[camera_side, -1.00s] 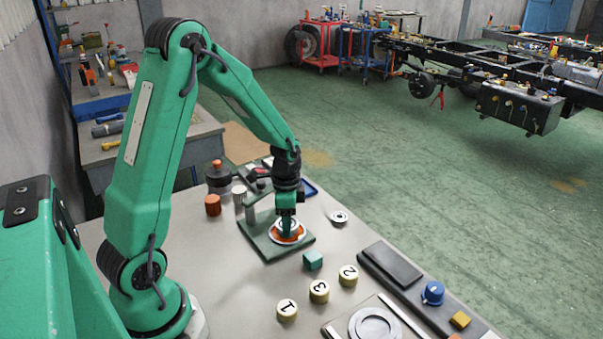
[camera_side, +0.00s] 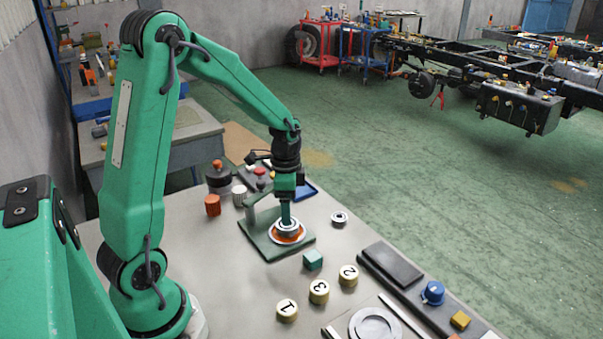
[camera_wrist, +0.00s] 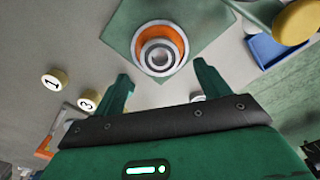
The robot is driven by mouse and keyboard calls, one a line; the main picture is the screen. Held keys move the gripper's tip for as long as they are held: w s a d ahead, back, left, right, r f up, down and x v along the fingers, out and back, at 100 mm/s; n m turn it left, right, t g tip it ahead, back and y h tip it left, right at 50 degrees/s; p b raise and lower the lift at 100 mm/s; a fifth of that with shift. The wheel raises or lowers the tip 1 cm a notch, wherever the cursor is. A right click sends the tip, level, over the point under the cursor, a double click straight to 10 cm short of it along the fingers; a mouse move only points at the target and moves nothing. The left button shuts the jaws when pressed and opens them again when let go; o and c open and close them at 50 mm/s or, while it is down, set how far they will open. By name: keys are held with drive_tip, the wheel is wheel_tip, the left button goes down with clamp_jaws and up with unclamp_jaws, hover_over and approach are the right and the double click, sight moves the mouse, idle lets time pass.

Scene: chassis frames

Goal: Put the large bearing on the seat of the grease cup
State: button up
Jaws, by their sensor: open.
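The large bearing (camera_side: 288,226), a silvery ring, lies within the orange-lined, pale-rimmed grease cup (camera_side: 300,238), which stands on a green plate (camera_side: 268,249). In the wrist view the bearing (camera_wrist: 161,54) looks flat and about centred, with the orange of the cup (camera_wrist: 142,47) around it. My gripper (camera_side: 286,219) is just above the bearing in the side view. In the wrist view my gripper (camera_wrist: 163,80) has its two fingers wide apart with nothing between them. The seat itself is hidden under the bearing.
A smaller bearing (camera_side: 339,218) lies to the right of the plate. A green cube (camera_side: 313,260) and numbered yellow discs (camera_side: 319,291) stand in front. A green post (camera_side: 250,215), an orange cylinder (camera_side: 213,205) and a blue tray (camera_side: 307,190) are close by.

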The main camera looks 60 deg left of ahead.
wheel_tip(320, 180, up, 7)
drive_tip(key=shift+r, duration=0.2)
idle(0.4)
idle(0.3)
drive_tip(key=s+d+r+n+t, duration=0.5)
drive_tip(key=s+d+r, duration=0.4)
drive_tip(key=s+d, duration=0.3)
drive_tip(key=shift+s+n+t, duration=0.3)
drive_tip(key=shift+s+n, duration=0.55)
drive_tip(key=shift+n, duration=0.05)
